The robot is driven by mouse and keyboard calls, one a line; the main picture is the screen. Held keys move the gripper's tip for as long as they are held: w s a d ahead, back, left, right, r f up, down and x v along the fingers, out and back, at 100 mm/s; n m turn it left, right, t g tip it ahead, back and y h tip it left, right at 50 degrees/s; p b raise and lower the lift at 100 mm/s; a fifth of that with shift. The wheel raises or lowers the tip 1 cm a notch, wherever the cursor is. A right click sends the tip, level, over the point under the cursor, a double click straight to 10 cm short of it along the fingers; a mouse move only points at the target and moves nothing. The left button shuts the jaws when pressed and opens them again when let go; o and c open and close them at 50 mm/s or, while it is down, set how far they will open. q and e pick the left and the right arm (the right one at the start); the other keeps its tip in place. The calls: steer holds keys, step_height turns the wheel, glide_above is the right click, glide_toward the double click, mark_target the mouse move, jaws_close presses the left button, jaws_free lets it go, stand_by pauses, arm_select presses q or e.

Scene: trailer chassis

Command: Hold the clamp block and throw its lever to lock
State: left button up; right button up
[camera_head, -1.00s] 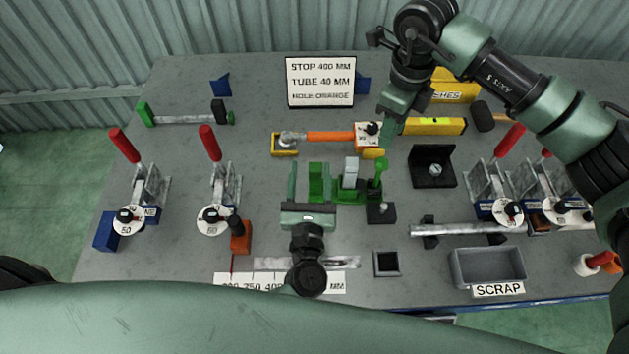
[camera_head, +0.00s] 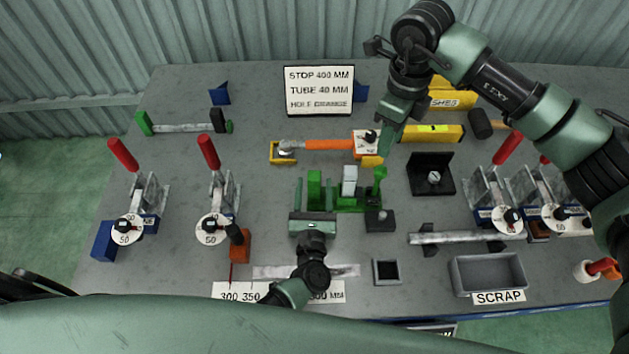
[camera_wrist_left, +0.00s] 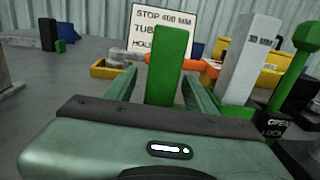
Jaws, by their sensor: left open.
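The clamp block is a green body with an upright green post (camera_head: 314,186), at the centre of the bench in the head view. Right of the post stands a pale grey block (camera_head: 350,181); it also shows in the left wrist view (camera_wrist_left: 248,62). The green lever (camera_head: 379,184) stands nearly upright at the right end, behind a dark block (camera_head: 380,220) with partly readable lettering. My left gripper (camera_head: 313,190) is open, its fingers on either side of the green post (camera_wrist_left: 167,68); contact cannot be told. My right gripper (camera_head: 384,150) hangs behind the lever, apart from it; its jaw opening is unclear.
An orange-handled tool (camera_head: 330,145) with a dial lies behind the clamp, close to my right gripper. Red-handled toggle clamps stand left (camera_head: 209,152) and right (camera_head: 508,149). A scrap tray (camera_head: 487,272) and a small square socket (camera_head: 387,271) are at the front right.

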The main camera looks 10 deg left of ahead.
arm_select(q)
steer(key=shift+w+a, duration=0.15)
steer(key=shift+w, duration=0.75)
jaws_close()
stand_by(0.8)
